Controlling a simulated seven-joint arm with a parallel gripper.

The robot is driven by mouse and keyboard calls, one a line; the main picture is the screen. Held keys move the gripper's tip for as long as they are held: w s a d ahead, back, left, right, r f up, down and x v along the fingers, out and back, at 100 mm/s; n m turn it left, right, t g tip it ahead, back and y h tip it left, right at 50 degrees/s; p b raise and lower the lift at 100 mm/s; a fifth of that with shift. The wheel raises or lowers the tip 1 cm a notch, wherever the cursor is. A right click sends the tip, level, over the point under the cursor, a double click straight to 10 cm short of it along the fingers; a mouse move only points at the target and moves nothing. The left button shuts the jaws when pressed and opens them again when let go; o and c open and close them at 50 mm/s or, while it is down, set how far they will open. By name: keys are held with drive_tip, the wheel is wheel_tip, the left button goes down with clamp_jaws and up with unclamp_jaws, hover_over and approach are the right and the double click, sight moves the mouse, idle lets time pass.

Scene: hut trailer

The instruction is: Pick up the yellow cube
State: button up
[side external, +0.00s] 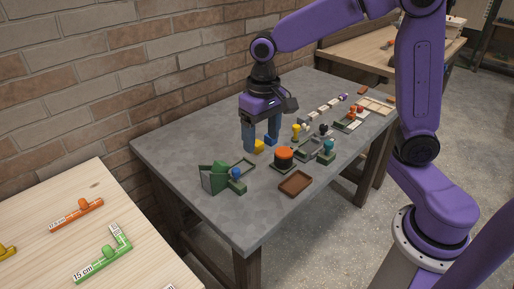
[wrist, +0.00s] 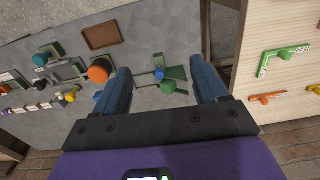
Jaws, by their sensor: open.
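The yellow cube (side external: 259,146) sits on the grey table in the side view, low between the fingers as pictured and partly covered by the near finger. I do not make it out in the wrist view. My gripper (side external: 261,143) is open and points down over the table. The side view does not show clearly whether the cube is truly between the fingers or beside them. In the wrist view, the fingers of my gripper (wrist: 162,68) stand wide apart with nothing held. A small blue block (side external: 271,140) lies by the far finger.
The grey table (side external: 185,134) also holds a green bracket (side external: 214,180) with a blue knob, an orange round button (side external: 284,153), a brown tray (side external: 295,183) and a yellow knobbed piece (side external: 296,130). A brick wall runs behind. The table's left end is clear.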

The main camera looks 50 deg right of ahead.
drive_tip(key=w+d+f+m, duration=0.1)
drive_tip(key=w+d+m, duration=0.3)
drive_tip(key=w, duration=0.6)
drive_tip(key=m, duration=1.3)
hover_over(257, 143)
drive_tip(key=f, duration=1.9)
drive_tip(key=shift+w+a, duration=0.3)
drive_tip(key=shift+w, duration=0.05)
drive_tip(key=f, duration=0.3)
drive_tip(key=shift+s+d+f, duration=0.3)
drive_tip(key=shift+d+f, duration=0.05)
drive_tip(key=shift+f, duration=0.75)
drive_tip(key=c, duration=1)
